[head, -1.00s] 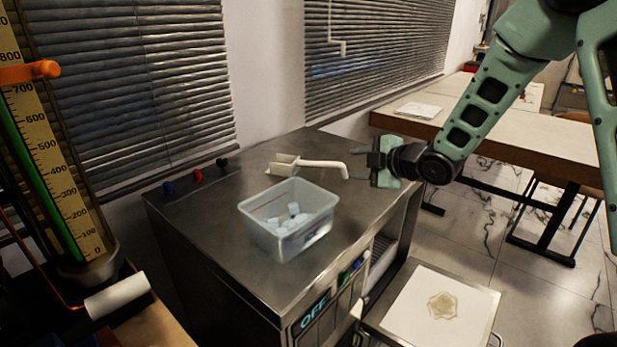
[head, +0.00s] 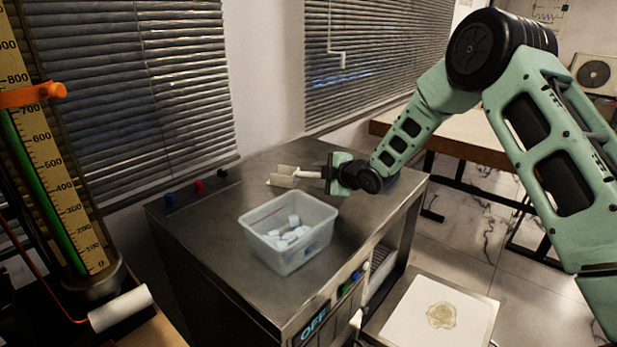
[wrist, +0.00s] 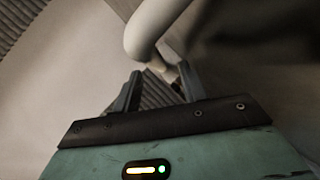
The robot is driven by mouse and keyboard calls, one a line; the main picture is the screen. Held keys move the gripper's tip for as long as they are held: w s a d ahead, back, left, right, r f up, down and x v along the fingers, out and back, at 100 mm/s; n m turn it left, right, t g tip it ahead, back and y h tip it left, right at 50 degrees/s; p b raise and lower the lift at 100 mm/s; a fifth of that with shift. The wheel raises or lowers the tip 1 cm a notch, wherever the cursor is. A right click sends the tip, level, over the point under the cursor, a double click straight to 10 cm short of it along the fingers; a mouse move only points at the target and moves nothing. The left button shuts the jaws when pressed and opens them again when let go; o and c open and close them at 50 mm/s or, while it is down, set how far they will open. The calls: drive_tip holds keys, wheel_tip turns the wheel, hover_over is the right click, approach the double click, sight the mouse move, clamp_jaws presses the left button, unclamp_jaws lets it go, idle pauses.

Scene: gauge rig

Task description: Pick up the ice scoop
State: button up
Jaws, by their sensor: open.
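The ice scoop (head: 283,177) lies on the steel counter with its pale open bowl to the left and its white handle (head: 308,174) pointing right. My gripper (head: 328,173) is at the handle's right end and hides that end in the head view. In the wrist view my gripper (wrist: 160,82) has its two dark fingers apart. The curved white handle end (wrist: 150,32) shows just beyond the fingertips, its tip near the gap between them. I cannot tell whether the fingers touch it.
A translucent bin (head: 293,262) with white ice pieces stands on the counter (head: 215,240) in front of the scoop. Small knobs (head: 198,187) line the counter's left edge. A tall measuring gauge (head: 52,180) stands at left. A window with blinds (head: 150,90) is behind.

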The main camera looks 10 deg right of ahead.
drive_tip(key=shift+x, duration=1.25)
clamp_jaws()
drive_tip(key=shift+r, duration=0.1)
wheel_tip(320, 180, up, 17)
drive_tip(key=p, duration=0.1)
drive_tip(key=shift+s+d+f+p, duration=0.65)
drive_tip(key=shift+d+f, duration=0.45)
drive_tip(key=shift+f, duration=1.5)
drive_tip(key=shift+s+d+f+p, duration=0.6)
drive_tip(key=shift+d+f, duration=0.5)
drive_tip(key=shift+f, duration=1.55)
drive_tip(key=shift+s+d+f+p, duration=0.65)
drive_tip(key=shift+d+f, duration=0.5)
drive_tip(key=shift+f, duration=1.45)
drive_tip(key=shift+s+f+b, duration=0.1)
drive_tip(key=shift+f+b, duration=0.6)
drive_tip(key=shift+b, duration=0.1)
unclamp_jaws()
